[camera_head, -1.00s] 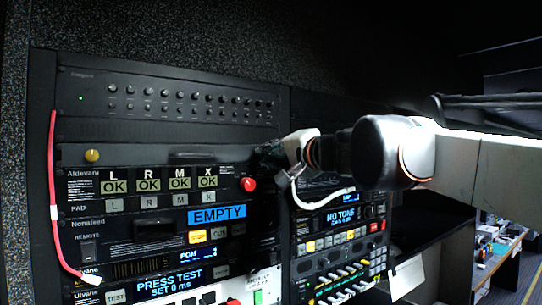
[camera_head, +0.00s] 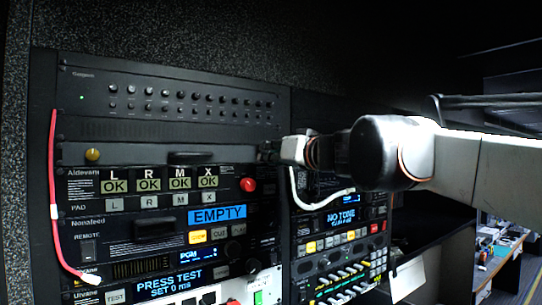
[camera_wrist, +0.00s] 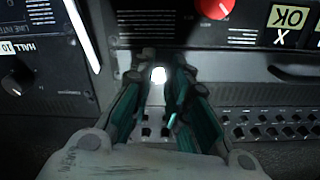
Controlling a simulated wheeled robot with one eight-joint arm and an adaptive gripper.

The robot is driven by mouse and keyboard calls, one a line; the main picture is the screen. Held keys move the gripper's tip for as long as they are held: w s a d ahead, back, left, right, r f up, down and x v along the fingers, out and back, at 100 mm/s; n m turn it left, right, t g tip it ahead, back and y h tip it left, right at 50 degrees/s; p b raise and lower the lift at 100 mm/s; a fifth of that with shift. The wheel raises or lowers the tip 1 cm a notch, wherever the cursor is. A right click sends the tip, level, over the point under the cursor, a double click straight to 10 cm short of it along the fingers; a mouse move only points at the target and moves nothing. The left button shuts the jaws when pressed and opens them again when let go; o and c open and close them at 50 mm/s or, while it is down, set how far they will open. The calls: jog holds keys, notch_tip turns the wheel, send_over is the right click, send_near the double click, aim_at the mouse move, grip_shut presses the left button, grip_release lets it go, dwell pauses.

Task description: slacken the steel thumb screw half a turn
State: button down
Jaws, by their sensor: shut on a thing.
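The steel thumb screw (camera_wrist: 158,74) shows as a small bright round head between my fingertips in the wrist view, at the edge of a dark rack panel. My gripper (camera_wrist: 157,88) is shut on it, with one teal-padded finger on each side. In the head view my gripper (camera_head: 270,151) reaches in from the right to the right end of the panel with the yellow knob (camera_head: 92,155). The screw is hidden there behind the fingers, and its turn angle cannot be read.
A red button (camera_head: 248,185) sits just below my gripper; it also shows in the wrist view (camera_wrist: 214,8). A row of small knobs (camera_head: 190,96) lies above. A red cable (camera_head: 53,190) hangs at the far left. Open space lies right of the rack.

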jog(key=n, duration=0.4)
jog(key=shift+n, duration=0.4)
dwell(0.4)
jog(key=c, duration=1.5)
grip_release()
jog(key=shift+s, duration=0.1)
jog(key=v, duration=1.1)
jog(key=shift+s+d, duration=0.25)
jog(key=shift+s, duration=0.1)
jog(key=shift+f, duration=0.1)
